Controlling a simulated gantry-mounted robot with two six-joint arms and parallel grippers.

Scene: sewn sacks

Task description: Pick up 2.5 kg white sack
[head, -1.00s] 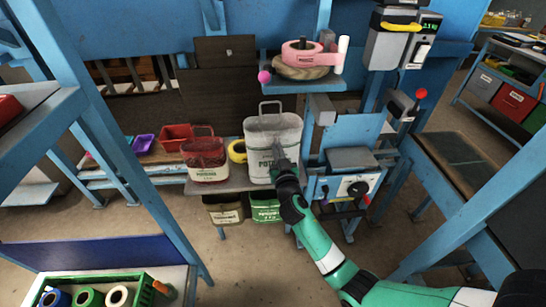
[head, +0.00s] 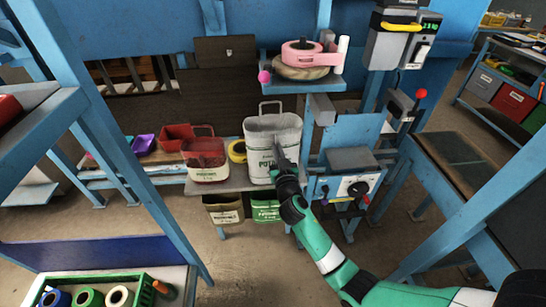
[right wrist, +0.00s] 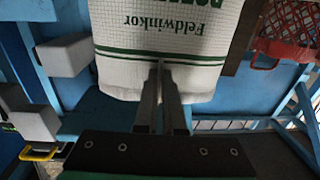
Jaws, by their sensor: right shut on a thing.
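In the right wrist view the sack (right wrist: 130,70) appears upside down, with green stripes and lettering. There the two fingers of my right gripper (right wrist: 162,68) are close together with cloth between their tips. My left gripper is in no view.
Beige (head: 223,211) and green (head: 265,210) sacks are below the shelf. A blue machine (head: 350,145) stands right.

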